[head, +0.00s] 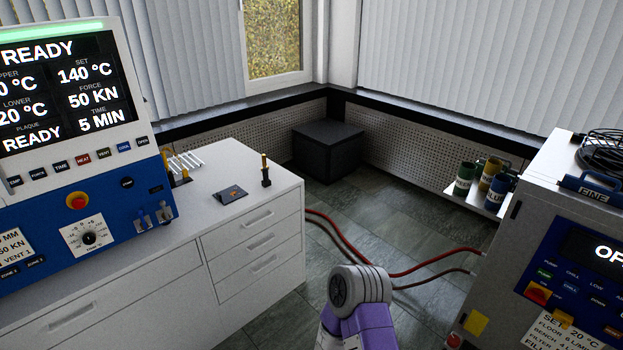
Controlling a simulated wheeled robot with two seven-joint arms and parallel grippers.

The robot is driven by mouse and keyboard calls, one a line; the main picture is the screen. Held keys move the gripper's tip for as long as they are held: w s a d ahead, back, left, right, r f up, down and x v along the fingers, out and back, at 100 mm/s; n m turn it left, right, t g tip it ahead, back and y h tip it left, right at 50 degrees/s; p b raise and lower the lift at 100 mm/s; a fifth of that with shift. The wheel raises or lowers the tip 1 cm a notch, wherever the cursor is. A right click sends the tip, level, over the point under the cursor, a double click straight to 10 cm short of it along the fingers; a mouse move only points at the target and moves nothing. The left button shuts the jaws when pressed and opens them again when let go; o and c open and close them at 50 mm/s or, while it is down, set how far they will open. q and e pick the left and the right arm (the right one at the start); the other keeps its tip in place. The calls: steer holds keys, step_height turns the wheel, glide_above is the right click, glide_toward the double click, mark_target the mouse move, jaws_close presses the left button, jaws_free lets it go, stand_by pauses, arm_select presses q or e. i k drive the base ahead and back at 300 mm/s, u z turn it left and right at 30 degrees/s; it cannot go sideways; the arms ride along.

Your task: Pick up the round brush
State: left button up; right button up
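A small upright item with a yellow-tan handle in a black base (265,172) stands near the right back corner of the white cabinet top. It may be the round brush, but it is too small to tell. A dark flat plate (232,196) with a small orange-brown spot on it lies to its left on the same top. Neither of my grippers is in view. Only a purple and grey link of my arm shows at the bottom middle, well apart from the cabinet.
A press with a lit display (70,85) stands on the white cabinet (150,285) at left. A rack (185,162) is beside it. Red hoses (400,270) cross the floor. A chiller unit (530,230) stands at right, near a shelf with several cans (466,178). A black box (327,150) fills the corner.

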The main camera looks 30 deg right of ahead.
mark_target(266, 182)
steer(key=z, duration=1.55)
steer(key=i, duration=3.05)
steer(key=u, duration=2.3)
